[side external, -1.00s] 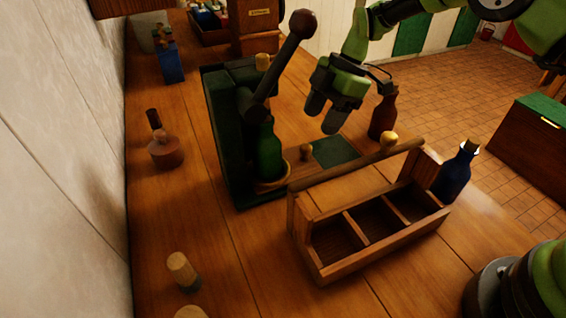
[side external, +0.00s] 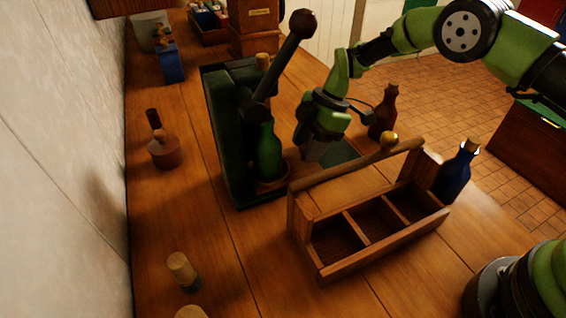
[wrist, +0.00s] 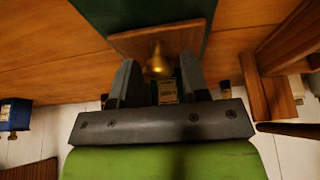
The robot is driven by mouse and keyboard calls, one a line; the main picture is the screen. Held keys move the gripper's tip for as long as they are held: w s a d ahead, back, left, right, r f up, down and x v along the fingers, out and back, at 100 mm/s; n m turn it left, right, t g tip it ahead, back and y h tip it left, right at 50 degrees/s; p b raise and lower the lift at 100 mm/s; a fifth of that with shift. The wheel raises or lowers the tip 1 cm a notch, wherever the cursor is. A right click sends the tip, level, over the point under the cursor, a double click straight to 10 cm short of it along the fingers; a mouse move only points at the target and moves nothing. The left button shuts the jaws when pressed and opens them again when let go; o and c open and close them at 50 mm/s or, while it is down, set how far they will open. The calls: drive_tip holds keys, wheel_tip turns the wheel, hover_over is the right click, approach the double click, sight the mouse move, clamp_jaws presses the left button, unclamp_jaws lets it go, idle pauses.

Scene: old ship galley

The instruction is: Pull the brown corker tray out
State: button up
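The dark green corker (side external: 228,130) stands on the wooden counter with its long lever raised. Its brown tray (side external: 272,186) shows low at the corker's front, under a green bottle (side external: 269,152). In the wrist view the tray is a brown board (wrist: 192,36) with a brass knob (wrist: 158,58) on its face. My gripper (side external: 312,152) is low in front of the tray and hides the knob in the side view. In the wrist view my gripper (wrist: 158,68) has one finger on each side of the knob, with small gaps visible.
A wooden bottle carrier (side external: 370,250) with empty compartments stands close in front of my gripper. A brown bottle (side external: 383,112) and a blue bottle (side external: 456,172) stand to the right.

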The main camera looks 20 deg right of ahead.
drive_tip(key=c, duration=0.5)
drive_tip(key=shift+d, duration=5.5)
drive_tip(key=shift+c, duration=0.2)
drive_tip(key=o, duration=0.9)
drive_tip(key=shift+a+r, duration=0.1)
drive_tip(key=shift+r, duration=3.4)
drive_tip(key=shift+r, duration=0.1)
